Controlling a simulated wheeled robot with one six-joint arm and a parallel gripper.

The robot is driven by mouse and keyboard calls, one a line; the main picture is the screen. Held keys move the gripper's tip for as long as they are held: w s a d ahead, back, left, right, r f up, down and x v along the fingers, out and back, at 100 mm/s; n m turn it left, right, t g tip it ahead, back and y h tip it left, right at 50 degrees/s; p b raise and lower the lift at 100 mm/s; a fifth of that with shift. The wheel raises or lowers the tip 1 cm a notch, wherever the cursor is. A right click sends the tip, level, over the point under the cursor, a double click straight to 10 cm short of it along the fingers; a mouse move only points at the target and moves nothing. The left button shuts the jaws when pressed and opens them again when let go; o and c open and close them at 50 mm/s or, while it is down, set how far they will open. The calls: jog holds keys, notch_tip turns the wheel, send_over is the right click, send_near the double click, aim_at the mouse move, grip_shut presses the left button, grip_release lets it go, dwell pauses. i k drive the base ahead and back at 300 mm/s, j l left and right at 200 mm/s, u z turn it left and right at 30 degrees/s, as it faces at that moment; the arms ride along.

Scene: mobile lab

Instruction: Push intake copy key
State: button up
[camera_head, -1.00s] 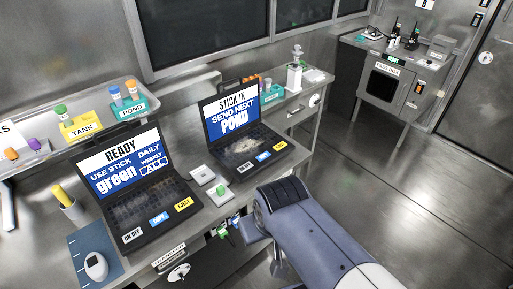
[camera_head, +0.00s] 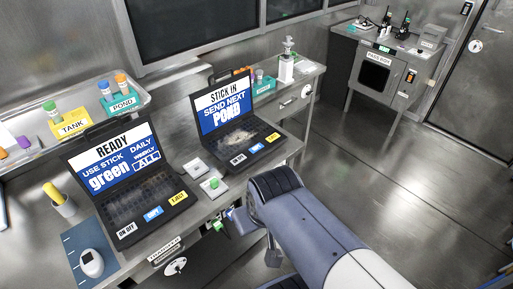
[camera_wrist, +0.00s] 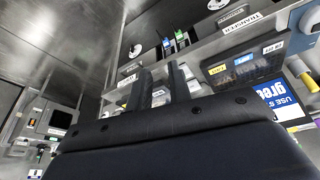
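Two open laptops stand on the steel counter. The left one (camera_head: 128,203) shows "READY, USE STICK green"; the right one (camera_head: 238,135) shows "STICK IN, SEND NEXT POND". Each has a white on/off key, a blue copy key, left (camera_head: 153,213) and right (camera_head: 256,148), and a yellow eject key. I cannot tell which laptop is the intake one. My gripper's two dark fingers (camera_wrist: 160,80) stand apart with nothing seen between them. In the wrist view, the left laptop's blue key (camera_wrist: 243,59) is to the right of the fingers. In the head view my arm hides the fingertips.
Two small white boxes, one with a green top (camera_head: 213,184), lie between the laptops. A mouse (camera_head: 91,262) on a blue mat and a cup (camera_head: 63,205) are at left. Tank (camera_head: 72,125) and pond (camera_head: 122,103) racks stand behind. Open floor (camera_head: 400,180) lies right.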

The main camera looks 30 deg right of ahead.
aim_at(255, 147)
jog(key=i+l+z, duration=0.1)
jog(key=i+z, duration=0.65)
jog(key=k, duration=0.05)
